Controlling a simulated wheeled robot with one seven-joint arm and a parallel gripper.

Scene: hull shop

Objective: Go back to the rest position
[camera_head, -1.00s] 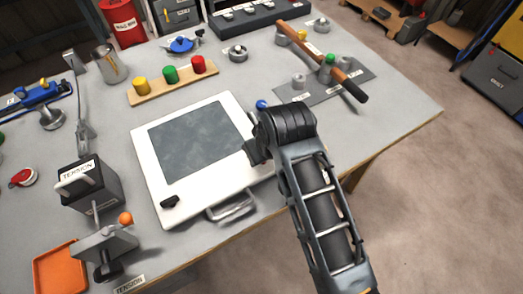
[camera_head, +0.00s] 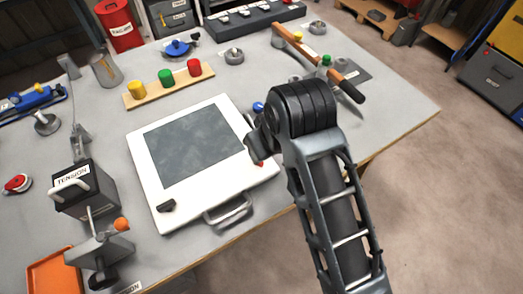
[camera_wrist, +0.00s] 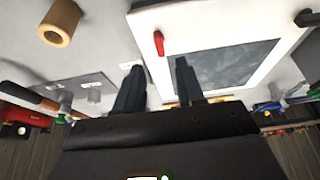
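My gripper (camera_wrist: 160,66) shows in the wrist view with its two dark fingers apart and nothing visible between them. It is above the bench, near the white-framed panel (camera_wrist: 280,70) with a dark grey screen. In the head view my arm reaches over the right edge of the white-framed panel (camera_head: 136,150); the fingers are mostly hidden behind the arm there. A red knob (camera_wrist: 159,42) on the frame shows just beyond the fingertips in the wrist view, apart from them.
A hammer (camera_head: 315,57) lies at the bench's back right. A wooden strip (camera_head: 150,98) holds yellow, green and red knobs. A grey TENSION box (camera_head: 80,190) and an orange tray (camera_head: 55,272) stand at the left. Open floor (camera_head: 440,190) lies right of the bench.

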